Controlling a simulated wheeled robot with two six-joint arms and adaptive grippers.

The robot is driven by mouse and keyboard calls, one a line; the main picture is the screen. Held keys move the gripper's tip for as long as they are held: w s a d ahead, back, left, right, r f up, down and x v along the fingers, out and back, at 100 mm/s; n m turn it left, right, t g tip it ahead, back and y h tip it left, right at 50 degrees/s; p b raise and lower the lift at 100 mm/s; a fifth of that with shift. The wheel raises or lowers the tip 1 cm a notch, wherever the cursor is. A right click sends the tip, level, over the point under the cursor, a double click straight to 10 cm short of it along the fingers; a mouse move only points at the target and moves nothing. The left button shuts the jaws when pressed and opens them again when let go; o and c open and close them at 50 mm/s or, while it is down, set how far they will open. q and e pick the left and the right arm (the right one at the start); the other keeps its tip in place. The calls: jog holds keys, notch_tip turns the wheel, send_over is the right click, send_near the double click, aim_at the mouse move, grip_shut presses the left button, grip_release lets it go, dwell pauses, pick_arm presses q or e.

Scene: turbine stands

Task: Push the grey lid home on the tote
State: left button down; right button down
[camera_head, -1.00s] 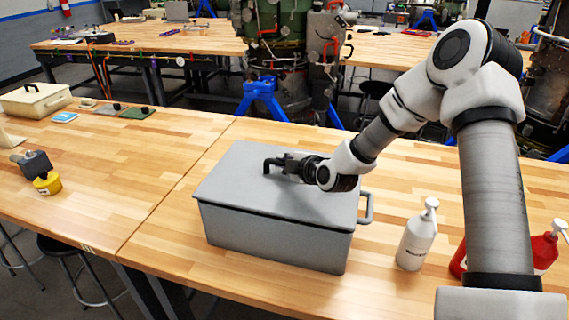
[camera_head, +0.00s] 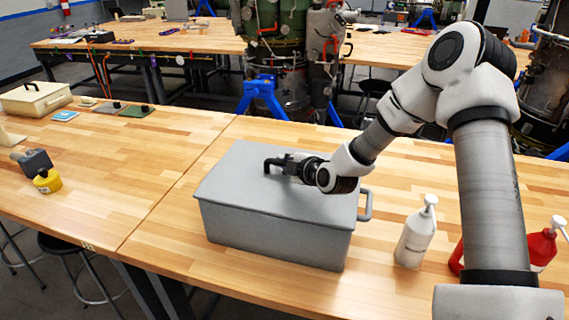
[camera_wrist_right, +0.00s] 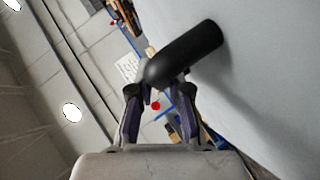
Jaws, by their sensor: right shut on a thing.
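The grey tote (camera_head: 270,235) stands on the wooden table in the head view, with a loop handle on its right side. The grey lid (camera_head: 235,185) lies over its top and looks level; whether a small gap remains under its rim I cannot tell. My right gripper (camera_head: 277,165) is at the lid's black handle (camera_head: 268,163). In the right wrist view the fingers (camera_wrist_right: 162,98) are shut on the dark handle bar (camera_wrist_right: 190,52), beside the grey lid surface (camera_wrist_right: 260,60). My left gripper is not in view.
A white pump bottle (camera_head: 416,235) and a red bottle (camera_head: 543,248) stand right of the tote. A yellow tape measure-like item (camera_head: 47,181), a dark grey block and a cream box (camera_head: 35,99) are on the left.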

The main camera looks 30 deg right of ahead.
jog(key=shift+s+a+f, duration=0.15)
jog(key=shift+s+f, duration=0.15)
jog(key=shift+f, duration=0.35)
jog(key=c, duration=1)
grip_release()
jog(key=shift+c, duration=0.2)
jog(key=shift+w, duration=0.2)
jog(key=shift+o, duration=0.9)
jog(key=shift+r, duration=0.1)
